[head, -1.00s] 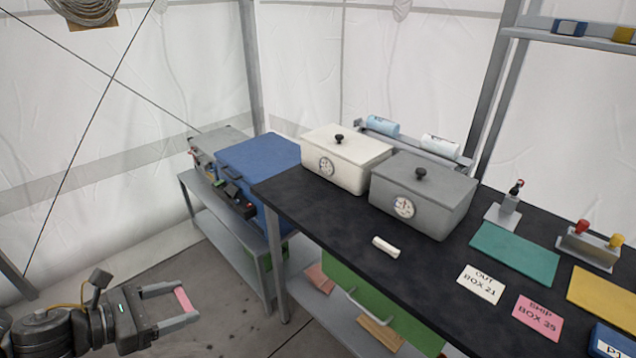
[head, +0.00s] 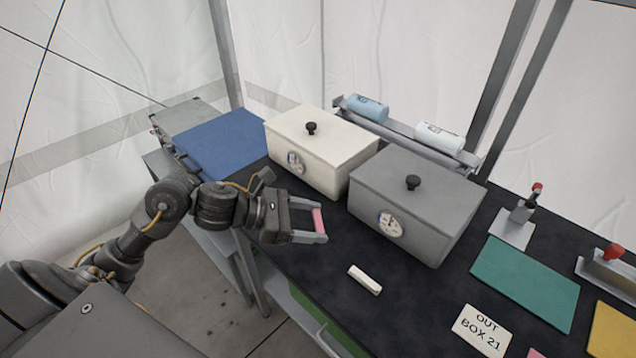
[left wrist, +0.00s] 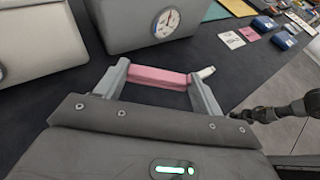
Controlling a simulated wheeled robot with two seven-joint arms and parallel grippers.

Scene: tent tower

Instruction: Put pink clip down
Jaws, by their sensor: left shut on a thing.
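The pink clip (head: 318,220) is held crosswise between the fingertips of my left gripper (head: 318,222). In the left wrist view the pink clip (left wrist: 158,77) spans the gap between both fingers of the left gripper (left wrist: 160,80). The gripper is over the dark tabletop (head: 310,262), in front of the white and grey boxes. I cannot tell how high above the table the clip is. A second arm shows at the right edge of the left wrist view, its fingers unclear. My right gripper is not in the head view.
A white box (head: 322,150) and a grey box (head: 415,205), both with knobs and dials, stand behind. A small white block (head: 365,280) lies nearby on the table. A teal mat (head: 525,283) and an OUT BOX 21 card (head: 482,330) lie to the right.

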